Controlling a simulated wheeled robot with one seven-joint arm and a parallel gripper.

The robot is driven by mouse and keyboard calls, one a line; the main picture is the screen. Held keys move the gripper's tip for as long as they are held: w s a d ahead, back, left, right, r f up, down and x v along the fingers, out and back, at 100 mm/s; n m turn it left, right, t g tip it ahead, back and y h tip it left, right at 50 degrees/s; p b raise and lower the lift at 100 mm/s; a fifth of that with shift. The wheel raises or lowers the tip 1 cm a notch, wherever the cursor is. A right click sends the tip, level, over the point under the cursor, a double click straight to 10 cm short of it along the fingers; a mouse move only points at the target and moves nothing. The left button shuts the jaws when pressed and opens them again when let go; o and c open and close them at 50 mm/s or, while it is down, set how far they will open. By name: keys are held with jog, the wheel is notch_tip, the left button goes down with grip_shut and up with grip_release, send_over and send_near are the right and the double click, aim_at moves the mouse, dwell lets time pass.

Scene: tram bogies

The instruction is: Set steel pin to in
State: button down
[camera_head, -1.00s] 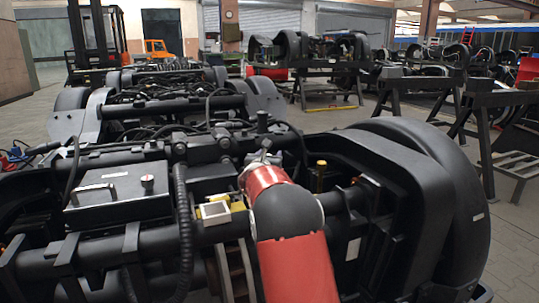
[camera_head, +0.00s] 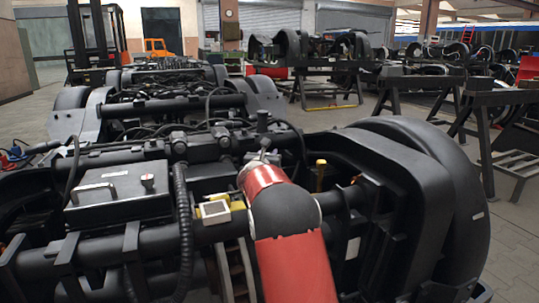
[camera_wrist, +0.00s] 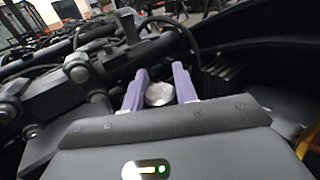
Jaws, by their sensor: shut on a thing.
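The steel pin (camera_wrist: 160,93) shows in the wrist view as a round silver end between the two purple fingers of my gripper (camera_wrist: 160,86). My gripper is shut on it. The rest of the pin below that end is hidden, and I cannot tell whether it sits in a hole. In the head view my red and black arm reaches over the near bogie (camera_head: 110,245), and my gripper is mostly hidden behind it.
A black box (camera_head: 118,195) with a handle and a knob sits on the bogie at left. A yellow part (camera_head: 215,210) lies left of my arm, a yellow-topped post (camera_head: 321,175) right of it. A large black wheel cover (camera_head: 440,190) stands at right. Hoses cross the frame.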

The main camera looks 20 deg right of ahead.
jog(key=a, duration=0.4)
jog(key=shift+w, duration=0.1)
jog(key=c, duration=1.1)
grip_release()
jog(key=shift+a, duration=0.15)
notch_tip(320, 180, up, 20)
jog(key=p, duration=0.7)
